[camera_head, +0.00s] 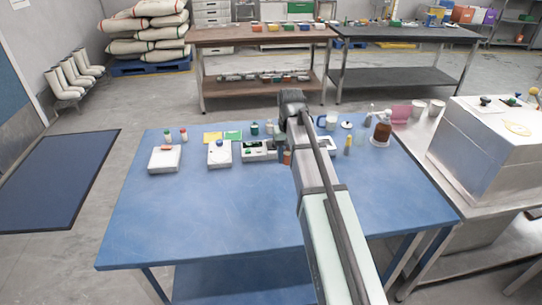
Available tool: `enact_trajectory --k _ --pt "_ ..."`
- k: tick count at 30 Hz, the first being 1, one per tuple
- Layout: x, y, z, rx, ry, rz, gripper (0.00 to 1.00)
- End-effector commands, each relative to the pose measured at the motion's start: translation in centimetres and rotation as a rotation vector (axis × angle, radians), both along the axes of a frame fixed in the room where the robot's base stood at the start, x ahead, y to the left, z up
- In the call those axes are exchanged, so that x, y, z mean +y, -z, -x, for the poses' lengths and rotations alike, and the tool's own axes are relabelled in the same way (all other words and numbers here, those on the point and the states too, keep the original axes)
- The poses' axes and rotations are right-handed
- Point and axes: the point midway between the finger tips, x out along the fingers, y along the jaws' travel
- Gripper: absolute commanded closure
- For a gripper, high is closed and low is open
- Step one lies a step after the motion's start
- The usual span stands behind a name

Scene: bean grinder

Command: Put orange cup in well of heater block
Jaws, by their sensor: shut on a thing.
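My gripper (287,148) points down behind my arm's dark wrist, over the back middle of the blue table, and its fingers are mostly hidden. A small orange cup (287,158) shows at its lower end, and the gripper is shut on it. I cannot tell whether the cup touches the table. Just left of it stands a white block-like device (257,156) with a dark top and a green spot, which looks like the heater block. Its well is too small to make out.
White devices stand left, one with an orange item on top (165,160), one with a blue knob (219,157). The table's front (210,215) is clear.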

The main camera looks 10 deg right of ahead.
Motion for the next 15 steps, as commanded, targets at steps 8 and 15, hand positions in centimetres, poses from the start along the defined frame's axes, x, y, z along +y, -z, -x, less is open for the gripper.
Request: enact_trajectory --k 8,15 --pt "0.1 0.0 -1.8 0.003 0.000 0.000 0.90" --pt "0.1 3.5 -1.7 0.002 0.000 0.000 0.90"
